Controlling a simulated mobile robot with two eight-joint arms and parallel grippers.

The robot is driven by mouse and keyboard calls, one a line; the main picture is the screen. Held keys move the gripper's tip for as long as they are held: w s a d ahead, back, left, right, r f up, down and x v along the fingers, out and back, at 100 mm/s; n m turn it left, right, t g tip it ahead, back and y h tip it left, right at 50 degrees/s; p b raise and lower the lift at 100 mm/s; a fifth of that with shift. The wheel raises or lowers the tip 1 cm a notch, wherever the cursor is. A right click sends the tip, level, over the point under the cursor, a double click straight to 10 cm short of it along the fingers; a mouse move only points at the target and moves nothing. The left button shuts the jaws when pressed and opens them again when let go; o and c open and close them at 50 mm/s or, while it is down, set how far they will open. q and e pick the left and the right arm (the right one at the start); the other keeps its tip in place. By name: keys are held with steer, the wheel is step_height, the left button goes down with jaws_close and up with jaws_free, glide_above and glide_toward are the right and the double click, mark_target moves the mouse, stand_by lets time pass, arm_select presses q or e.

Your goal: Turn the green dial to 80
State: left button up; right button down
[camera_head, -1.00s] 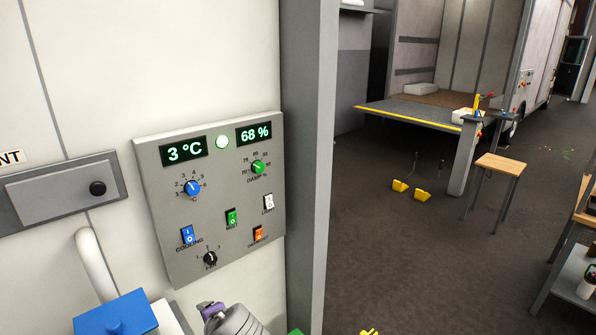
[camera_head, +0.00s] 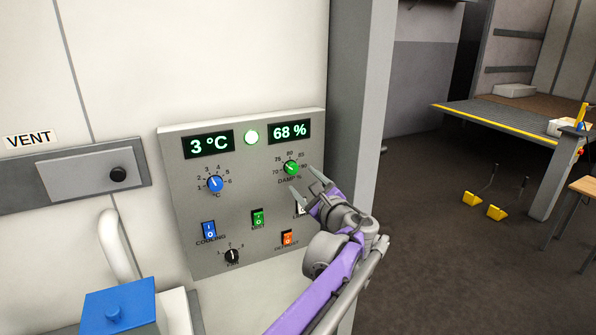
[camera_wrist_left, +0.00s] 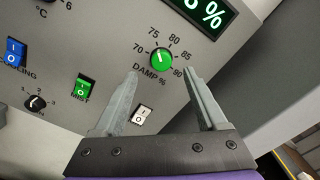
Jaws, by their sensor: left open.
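The green dial (camera_head: 290,167) is at the upper right of the grey control panel (camera_head: 185,250), under a display reading 68 % (camera_head: 289,130). It also shows in the left wrist view (camera_wrist_left: 161,60), with a scale marked DAMP %. Its white mark points roughly up; I cannot read its exact value. My left gripper (camera_head: 302,179) is open and empty, just to the lower right of the dial. In the left wrist view its fingers (camera_wrist_left: 160,84) point toward the dial, which appears beyond and between the tips, apart from them. My right gripper is not in view.
A blue dial (camera_head: 215,184) sits left of the green one. Below are a blue switch (camera_head: 209,231), a green switch (camera_head: 258,219), an orange switch (camera_head: 287,239) and a black knob (camera_head: 232,256). A white switch (camera_wrist_left: 142,115) is close to my left fingers. A grey post (camera_head: 362,70) stands right of the panel.

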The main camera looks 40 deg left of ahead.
mark_target(293, 169)
arm_select(q)
steer(key=x, duration=0.6)
steer(key=shift+w+a+p, duration=0.25)
steer(key=shift+w+p, duration=0.05)
steer(key=shift+w, duration=0.05)
jaws_close()
